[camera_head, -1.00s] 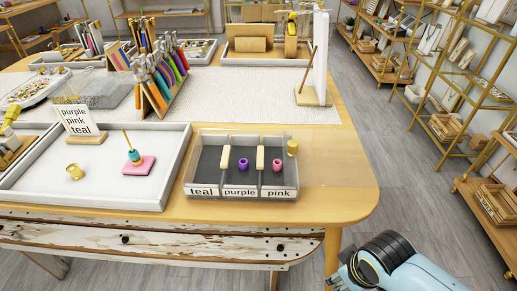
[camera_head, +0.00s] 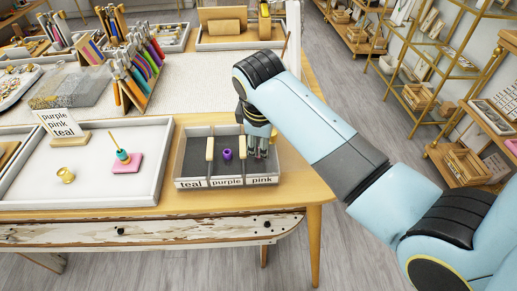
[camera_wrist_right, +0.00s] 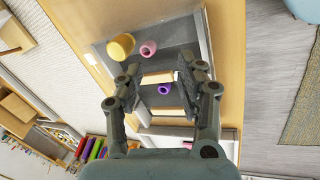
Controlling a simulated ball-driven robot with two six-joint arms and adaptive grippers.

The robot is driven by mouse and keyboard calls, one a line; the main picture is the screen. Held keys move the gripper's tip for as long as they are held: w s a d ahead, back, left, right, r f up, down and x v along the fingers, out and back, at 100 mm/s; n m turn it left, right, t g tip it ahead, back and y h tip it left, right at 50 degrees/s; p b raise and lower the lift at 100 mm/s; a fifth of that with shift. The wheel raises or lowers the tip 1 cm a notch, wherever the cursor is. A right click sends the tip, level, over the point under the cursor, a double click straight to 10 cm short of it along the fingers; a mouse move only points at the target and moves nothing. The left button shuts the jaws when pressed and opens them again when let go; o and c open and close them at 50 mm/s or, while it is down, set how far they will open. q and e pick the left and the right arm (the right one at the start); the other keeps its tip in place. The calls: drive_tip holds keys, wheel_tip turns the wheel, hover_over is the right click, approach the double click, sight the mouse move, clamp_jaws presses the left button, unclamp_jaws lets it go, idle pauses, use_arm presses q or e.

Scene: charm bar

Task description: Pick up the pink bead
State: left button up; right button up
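The pink bead (camera_wrist_right: 148,48) lies in the pink-labelled compartment of the grey tray (camera_head: 194,183). In the head view my right gripper hides it. My right gripper (camera_head: 261,152) hangs over that compartment, pointing down, and its two fingers are apart with nothing between them. In the right wrist view my open fingers (camera_wrist_right: 161,72) frame the tray, with the pink bead beyond and between the tips. The purple bead (camera_head: 227,154) lies in the middle compartment and also shows in the wrist view (camera_wrist_right: 164,88). My left gripper is not in view.
Cream bars (camera_head: 210,149) stand at the compartment dividers. A gold cup (camera_wrist_right: 121,46) is close beside the pink bead.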

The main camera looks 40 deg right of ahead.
sight(259, 158)
drive_tip(key=shift+n, duration=0.5)
drive_tip(key=x, duration=0.3)
drive_tip(key=w+x, duration=0.1)
drive_tip(key=x, duration=0.2)
drive_tip(key=w+x, duration=0.1)
drive_tip(key=x, duration=0.3)
drive_tip(key=shift+w+d+r, duration=0.1)
drive_tip(key=shift+d+r, duration=0.15)
drive_tip(key=shift+r, duration=0.1)
drive_tip(key=c, duration=0.6)
